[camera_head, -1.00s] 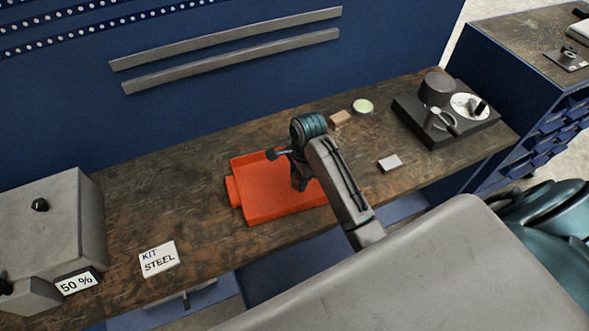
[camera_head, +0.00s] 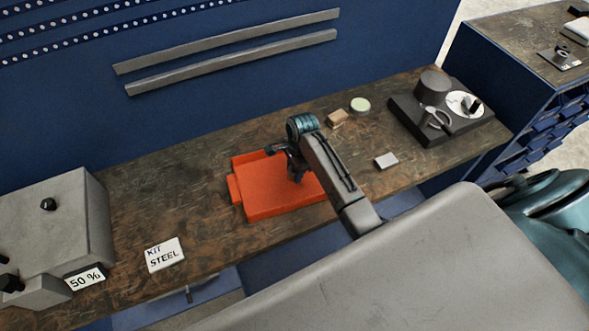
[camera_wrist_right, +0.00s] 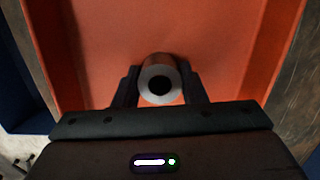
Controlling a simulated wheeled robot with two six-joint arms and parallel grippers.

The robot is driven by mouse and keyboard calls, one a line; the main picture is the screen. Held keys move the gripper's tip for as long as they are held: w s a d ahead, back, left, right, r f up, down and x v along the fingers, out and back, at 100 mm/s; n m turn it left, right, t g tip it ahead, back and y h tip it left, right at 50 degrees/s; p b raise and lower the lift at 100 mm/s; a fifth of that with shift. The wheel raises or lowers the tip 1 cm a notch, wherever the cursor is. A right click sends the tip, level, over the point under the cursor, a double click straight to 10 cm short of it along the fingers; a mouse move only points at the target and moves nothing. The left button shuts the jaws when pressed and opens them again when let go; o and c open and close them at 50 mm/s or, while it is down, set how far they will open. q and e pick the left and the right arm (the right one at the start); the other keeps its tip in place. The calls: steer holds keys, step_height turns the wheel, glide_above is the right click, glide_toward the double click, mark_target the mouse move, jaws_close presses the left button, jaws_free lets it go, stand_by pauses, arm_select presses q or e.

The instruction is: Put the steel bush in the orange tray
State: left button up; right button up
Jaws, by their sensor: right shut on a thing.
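The orange tray (camera_head: 268,195) lies on the workbench near the middle of the head view. It also fills most of the right wrist view (camera_wrist_right: 225,40). My right gripper (camera_head: 292,172) is over the tray in the head view. In the right wrist view, my right gripper (camera_wrist_right: 159,88) is shut on the steel bush (camera_wrist_right: 158,72), a short grey metal cylinder with a dark hole. The bush is hidden in the head view. I cannot tell whether it touches the tray floor. My left gripper is not in view.
A white card reading "KIT STEEL" (camera_head: 164,255) lies left of the tray. A grey box (camera_head: 55,225) stands at the far left.

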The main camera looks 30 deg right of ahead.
steer(key=o, duration=1.1)
steer(key=shift+o, duration=0.2)
steer(key=shift+d+r+b, duration=0.1)
steer(key=shift+r+b, duration=0.2)
steer(key=shift+r, duration=0.25)
steer(key=r, duration=0.2)
steer(key=r+b, duration=0.1)
steer(key=r, duration=0.1)
steer(key=d+r+b, duration=0.1)
steer(key=r, duration=0.2)
steer(key=shift+r, duration=0.1)
steer(key=shift+d+r+p, duration=0.15)
steer(key=shift+r+p, duration=0.8)
steer(key=shift+r, duration=1)
steer(key=shift+f, duration=0.1)
